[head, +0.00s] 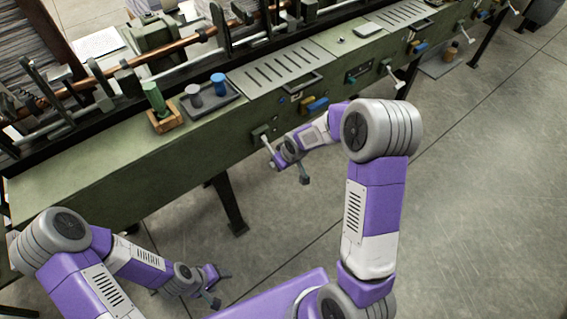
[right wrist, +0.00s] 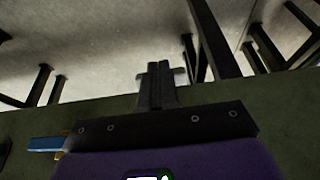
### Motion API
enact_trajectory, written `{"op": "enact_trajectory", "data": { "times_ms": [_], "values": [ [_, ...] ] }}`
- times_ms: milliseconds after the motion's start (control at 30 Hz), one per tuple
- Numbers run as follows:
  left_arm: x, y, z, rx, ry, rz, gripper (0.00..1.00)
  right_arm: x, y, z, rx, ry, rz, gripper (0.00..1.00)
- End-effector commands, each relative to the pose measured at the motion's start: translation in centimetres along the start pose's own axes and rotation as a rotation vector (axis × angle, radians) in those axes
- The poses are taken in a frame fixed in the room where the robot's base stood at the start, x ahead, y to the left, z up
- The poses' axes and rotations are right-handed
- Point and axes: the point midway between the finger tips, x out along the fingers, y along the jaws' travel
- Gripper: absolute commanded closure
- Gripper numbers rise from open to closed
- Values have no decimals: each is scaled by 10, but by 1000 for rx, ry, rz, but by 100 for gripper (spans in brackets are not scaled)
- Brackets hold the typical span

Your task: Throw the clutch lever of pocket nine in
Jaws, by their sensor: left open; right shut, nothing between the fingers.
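A clutch lever with a pale handle (head: 267,143) sticks out from the front of the green machine, in the middle of the head view. I cannot read which pocket it belongs to. My right gripper (head: 277,163) is just beside and below this handle; whether they touch is unclear. In the right wrist view its fingers (right wrist: 156,85) are shut together with nothing between them, and no lever shows there. A second lever with a pale handle (head: 397,79) is farther right. My left gripper (head: 222,278) is open and empty, low over the floor in front of the machine.
A blue handle (head: 317,104) is on the machine front right of the near lever; a blue part (right wrist: 47,143) shows in the right wrist view.

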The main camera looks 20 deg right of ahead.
Motion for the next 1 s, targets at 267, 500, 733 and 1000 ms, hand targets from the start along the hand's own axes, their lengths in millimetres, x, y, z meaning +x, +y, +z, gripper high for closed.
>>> {"op": "enact_trajectory", "data": {
  "times_ms": [267,500,733,1000],
  "values": [
    [0,0,0,0,0,0,38,2,0,1,1,-3,0,100],
    [0,0,0,0,0,0,38,0,0,1,1,-4,-1,100],
    [-18,6,1,0,0,0,38,-27,-2,-4,-5,0,-2,100],
    [-34,13,2,0,0,0,38,-78,-2,21,-6,3,-2,100]
  ]
}}
